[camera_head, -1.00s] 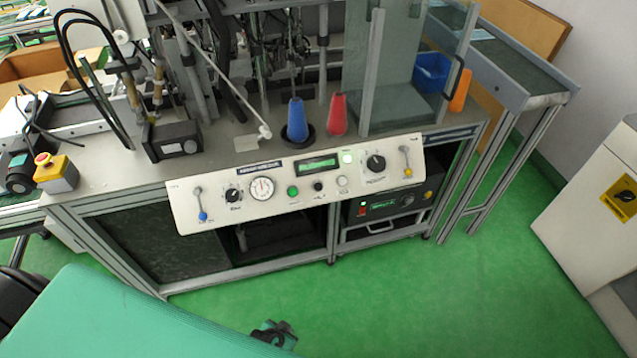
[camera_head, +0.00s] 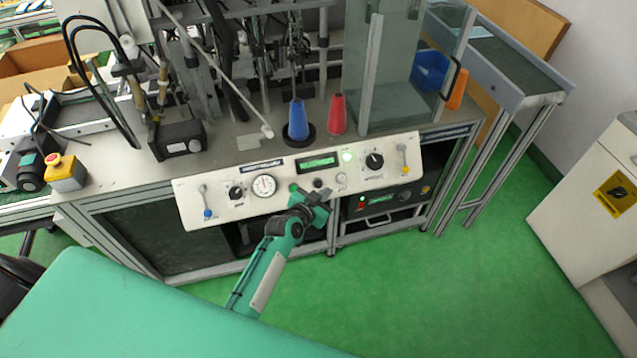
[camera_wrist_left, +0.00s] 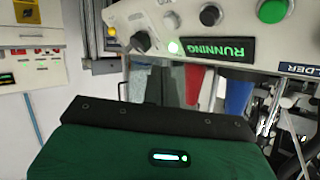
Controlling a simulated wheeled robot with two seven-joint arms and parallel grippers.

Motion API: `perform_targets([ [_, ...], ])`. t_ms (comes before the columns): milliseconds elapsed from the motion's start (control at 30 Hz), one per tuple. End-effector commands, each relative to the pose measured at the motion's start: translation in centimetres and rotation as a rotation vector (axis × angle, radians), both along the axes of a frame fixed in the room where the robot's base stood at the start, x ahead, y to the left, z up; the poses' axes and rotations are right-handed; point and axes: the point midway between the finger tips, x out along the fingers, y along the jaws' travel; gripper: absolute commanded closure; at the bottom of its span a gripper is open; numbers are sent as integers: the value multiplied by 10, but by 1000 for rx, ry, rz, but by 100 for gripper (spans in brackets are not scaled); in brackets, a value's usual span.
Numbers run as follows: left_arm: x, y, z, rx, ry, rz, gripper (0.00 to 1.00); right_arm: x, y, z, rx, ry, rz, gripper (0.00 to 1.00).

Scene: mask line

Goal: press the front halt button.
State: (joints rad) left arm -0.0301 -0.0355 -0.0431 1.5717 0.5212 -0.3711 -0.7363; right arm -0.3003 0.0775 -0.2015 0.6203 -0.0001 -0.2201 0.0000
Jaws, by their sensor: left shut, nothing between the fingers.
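My left gripper (camera_head: 314,203) is shut and empty, in front of the white control panel (camera_head: 235,208), just below its middle buttons. In the left wrist view its dark and green housing (camera_wrist_left: 150,118) fills the bottom; no separate fingertips show. The panel has a green button (camera_wrist_left: 272,11), a dark round knob or button (camera_wrist_left: 211,15) and a grey button (camera_wrist_left: 171,20). A red-topped stop button (camera_head: 54,160) sits on a yellow box at the table's left end. No readable label marks one as the front halt button. My right gripper is not in view.
The panel's display (camera_wrist_left: 222,48) reads RUNNING beside a lit green lamp (camera_wrist_left: 174,47). A blue cone (camera_head: 298,120) and red cone (camera_head: 338,115) stand behind the panel. A clear guard (camera_head: 400,75) rises at right. The green floor (camera_head: 420,290) is open in front.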

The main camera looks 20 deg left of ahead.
Motion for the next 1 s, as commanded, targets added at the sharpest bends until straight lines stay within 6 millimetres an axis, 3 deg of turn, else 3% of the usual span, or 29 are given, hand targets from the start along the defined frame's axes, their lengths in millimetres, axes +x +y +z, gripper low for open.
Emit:
perform_targets([
  [367, 3, 2, -7, 0, 1, 1, 100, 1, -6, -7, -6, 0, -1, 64],
  [1000, 49, 33, -55, 1, 2, 0, 100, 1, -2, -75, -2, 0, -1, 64],
])
